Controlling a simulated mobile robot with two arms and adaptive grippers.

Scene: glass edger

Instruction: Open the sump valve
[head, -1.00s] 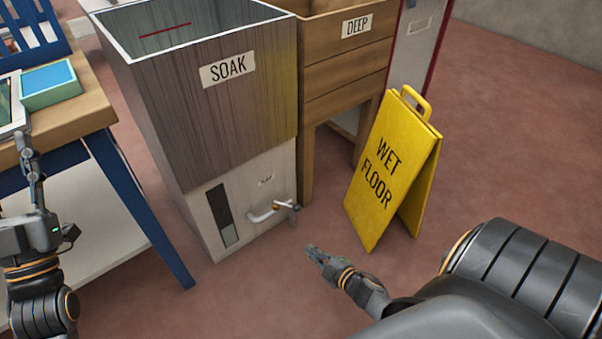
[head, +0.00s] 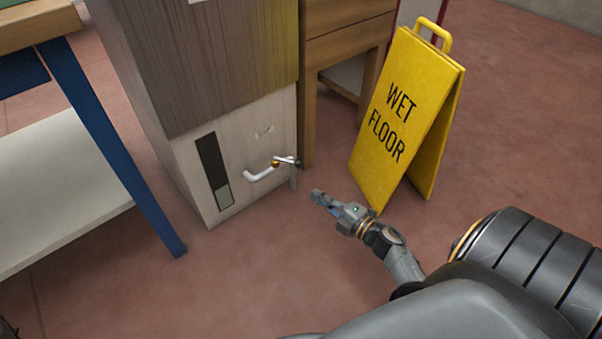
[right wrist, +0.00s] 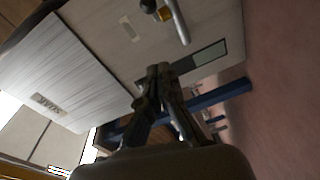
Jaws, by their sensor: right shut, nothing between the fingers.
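The sump valve (head: 275,163) sits low on the front of the SOAK tank (head: 225,65). It has a white bent pipe (head: 258,175), a brass-coloured body and a short grey lever (head: 287,160) with a dark end, pointing right. My right gripper (head: 316,195) is shut and empty, a little right of the valve and apart from it. In the right wrist view the closed fingers (right wrist: 160,72) show in front of the tank, with the valve pipe (right wrist: 178,22) at the top edge. My left gripper is out of view.
A yellow wet floor sign (head: 398,115) stands close behind and right of my right gripper. A wooden tank stand (head: 340,45) is beside the SOAK tank. A blue-legged table (head: 110,145) stands left. A dark gauge strip (head: 213,165) is left of the valve. The floor in front is clear.

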